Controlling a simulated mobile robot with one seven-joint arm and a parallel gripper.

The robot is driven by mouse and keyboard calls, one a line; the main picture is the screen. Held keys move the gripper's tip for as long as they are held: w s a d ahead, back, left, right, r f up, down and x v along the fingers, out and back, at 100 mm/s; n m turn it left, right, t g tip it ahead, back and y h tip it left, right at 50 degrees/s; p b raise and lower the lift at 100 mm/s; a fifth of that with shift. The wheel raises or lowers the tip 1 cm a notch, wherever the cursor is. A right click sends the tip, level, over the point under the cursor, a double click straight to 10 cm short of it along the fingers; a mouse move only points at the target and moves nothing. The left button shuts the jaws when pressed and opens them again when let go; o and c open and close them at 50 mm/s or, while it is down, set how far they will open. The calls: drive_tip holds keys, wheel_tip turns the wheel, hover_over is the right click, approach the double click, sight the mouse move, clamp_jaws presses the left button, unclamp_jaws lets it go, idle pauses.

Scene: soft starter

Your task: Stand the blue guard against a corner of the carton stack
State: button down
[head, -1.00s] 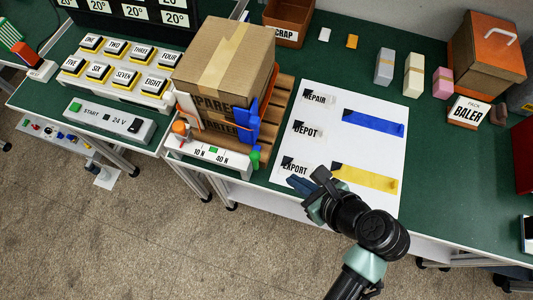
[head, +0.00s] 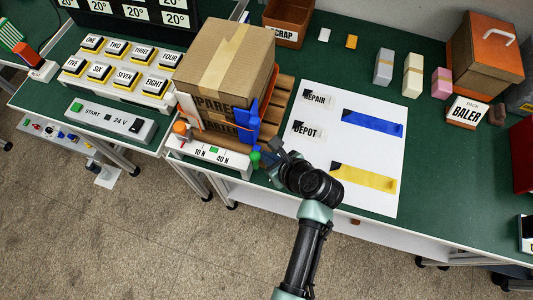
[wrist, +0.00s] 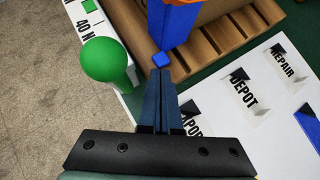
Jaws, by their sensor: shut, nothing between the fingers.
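The blue guard (head: 246,122) stands upright against the near right corner of the carton stack (head: 222,62). It also shows at the top of the wrist view (wrist: 168,32), with a small blue piece (wrist: 161,59) low beside it. An orange band (head: 270,88) runs along the stack's side and crosses the guard. My gripper (head: 276,152) is just right of the guard's lower end. In the wrist view its fingers (wrist: 161,78) are shut and empty, their tips close below the small blue piece. I cannot tell whether they touch it.
A green ball-topped post (wrist: 106,60) stands left of my fingers. The stack rests on a slatted wooden pallet (head: 284,92). A white sheet (head: 330,155) with blue and yellow strips lies to the right. The bench's front edge is close under my arm.

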drive_tip(key=shift+w+a+r+p, duration=0.2)
drive_tip(key=shift+w+a+p, duration=0.2)
drive_tip(key=shift+w+p, duration=0.25)
drive_tip(key=shift+a+f, duration=0.1)
drive_tip(key=shift+s, duration=0.1)
